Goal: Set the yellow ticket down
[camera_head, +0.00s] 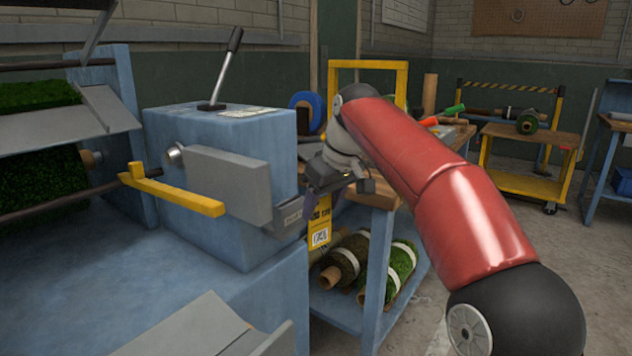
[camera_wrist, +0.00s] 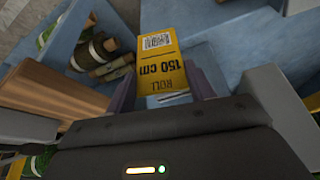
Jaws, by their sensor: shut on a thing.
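The yellow ticket (camera_head: 319,228) hangs below my gripper (camera_head: 308,204) in the head view, with a dark print and a white code label on it. In the wrist view the ticket (camera_wrist: 162,50) reads "ROLL 150 cm" and sticks out between the two fingers of my gripper (camera_wrist: 165,88). The gripper is shut on its near end. The ticket is in the air beside the right end of the blue machine (camera_head: 225,130), near a grey metal block (camera_head: 228,178). Whether it touches the machine I cannot tell.
A wooden-topped blue bench (camera_head: 374,198) stands just right of the ticket, with turf rolls (camera_head: 347,262) on its lower shelf. A lever (camera_head: 225,68) and a yellow bar (camera_head: 172,191) stick out from the machine. A yellow cart (camera_head: 520,150) stands farther back, with open floor in front.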

